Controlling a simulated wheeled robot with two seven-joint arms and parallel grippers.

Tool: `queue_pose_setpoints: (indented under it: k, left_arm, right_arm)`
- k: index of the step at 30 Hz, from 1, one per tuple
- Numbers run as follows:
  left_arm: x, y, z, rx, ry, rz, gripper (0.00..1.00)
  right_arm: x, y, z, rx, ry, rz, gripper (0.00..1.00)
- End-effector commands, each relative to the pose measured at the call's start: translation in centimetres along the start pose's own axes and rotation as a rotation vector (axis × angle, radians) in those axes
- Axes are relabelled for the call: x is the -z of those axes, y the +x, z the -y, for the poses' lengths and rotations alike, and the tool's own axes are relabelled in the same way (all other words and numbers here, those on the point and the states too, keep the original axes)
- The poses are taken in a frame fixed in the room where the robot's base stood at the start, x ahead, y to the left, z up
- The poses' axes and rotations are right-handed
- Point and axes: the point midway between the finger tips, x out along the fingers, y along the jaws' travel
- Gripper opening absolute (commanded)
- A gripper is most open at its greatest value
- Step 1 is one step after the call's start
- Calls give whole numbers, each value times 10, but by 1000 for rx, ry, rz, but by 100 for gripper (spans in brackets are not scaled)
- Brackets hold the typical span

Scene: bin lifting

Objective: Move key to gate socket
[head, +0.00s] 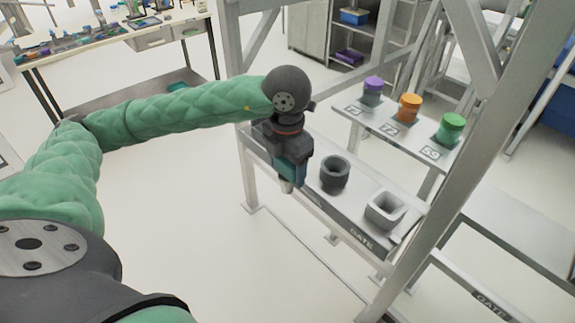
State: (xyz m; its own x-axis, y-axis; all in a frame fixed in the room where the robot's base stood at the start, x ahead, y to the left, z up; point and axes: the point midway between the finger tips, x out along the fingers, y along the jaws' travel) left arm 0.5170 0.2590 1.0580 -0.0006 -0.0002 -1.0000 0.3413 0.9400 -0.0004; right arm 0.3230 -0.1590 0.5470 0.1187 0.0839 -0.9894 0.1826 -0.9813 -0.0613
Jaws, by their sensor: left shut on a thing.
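My left gripper (290,172) hangs pointing down over the left part of the grey gate shelf (318,205). It is shut on a small pale piece (287,187) that shows at its tip; this is probably the key, but the fingers hide most of it. A dark round socket (335,172) stands on the shelf just right of the gripper. A light grey square socket (385,209) stands further right, near the GATE lettering on the shelf's front. Both sockets have open tops, and the gripper is apart from them. My right gripper is out of view.
Metal frame posts (452,165) rise around the shelf. Behind it, a numbered shelf (376,124) bears a purple-topped piece (372,90), an orange one (409,107) and a green one (450,127). A lower shelf (520,228) is at right. The floor at left is clear.

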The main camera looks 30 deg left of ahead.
Motion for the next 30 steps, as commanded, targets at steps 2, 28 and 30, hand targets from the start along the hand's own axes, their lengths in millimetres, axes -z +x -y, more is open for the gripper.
queue_pose_setpoints:
  k: [2,28,30]
  left_arm:
    - [0,-3,0,0,0,1,40]
    - [0,-45,0,0,0,1,40]
    - [0,-49,0,0,0,1,40]
  right_arm:
    - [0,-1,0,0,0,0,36]
    - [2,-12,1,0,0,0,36]
    - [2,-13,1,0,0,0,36]
